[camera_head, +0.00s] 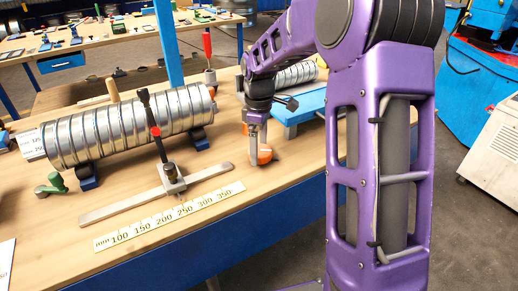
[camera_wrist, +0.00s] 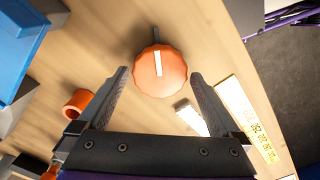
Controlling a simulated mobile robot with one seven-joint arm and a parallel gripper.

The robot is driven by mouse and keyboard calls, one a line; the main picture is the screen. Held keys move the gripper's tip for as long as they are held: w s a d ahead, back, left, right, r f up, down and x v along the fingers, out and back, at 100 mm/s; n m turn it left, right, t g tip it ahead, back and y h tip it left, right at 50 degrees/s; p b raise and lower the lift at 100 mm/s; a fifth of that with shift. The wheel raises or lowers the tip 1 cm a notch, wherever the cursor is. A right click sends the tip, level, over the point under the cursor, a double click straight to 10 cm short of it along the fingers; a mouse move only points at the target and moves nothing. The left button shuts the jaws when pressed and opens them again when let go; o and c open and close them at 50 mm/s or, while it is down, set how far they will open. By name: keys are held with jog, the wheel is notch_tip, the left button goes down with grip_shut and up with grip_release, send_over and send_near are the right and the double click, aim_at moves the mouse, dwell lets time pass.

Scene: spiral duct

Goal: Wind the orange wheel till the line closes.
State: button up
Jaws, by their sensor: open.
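The orange wheel (camera_wrist: 172,80) has a scalloped rim and a white line on its face, running nearly up and down in the wrist view. My gripper (camera_wrist: 158,76) is open, its two fingers apart on either side of the wheel's near part. I cannot tell whether either finger touches the rim. In the head view my gripper (camera_head: 257,128) points down over the bench, with orange parts (camera_head: 265,156) just beside and below it. The wheel's face is not clear there.
A ribbed metal duct (camera_head: 120,128) lies on dark supports to the left. A clamp (camera_head: 172,175) and a yellow ruler (camera_head: 165,219) lie in front of it. A blue block (camera_head: 305,106) stands to the gripper's right. An orange ring (camera_wrist: 78,102) shows in the wrist view.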

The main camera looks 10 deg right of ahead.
jog(key=shift+f, duration=0.25)
jog(key=c, duration=1.2)
jog(key=shift+o, duration=0.2)
jog(key=shift+r+m, duration=0.1)
jog(key=shift+m, duration=0.2)
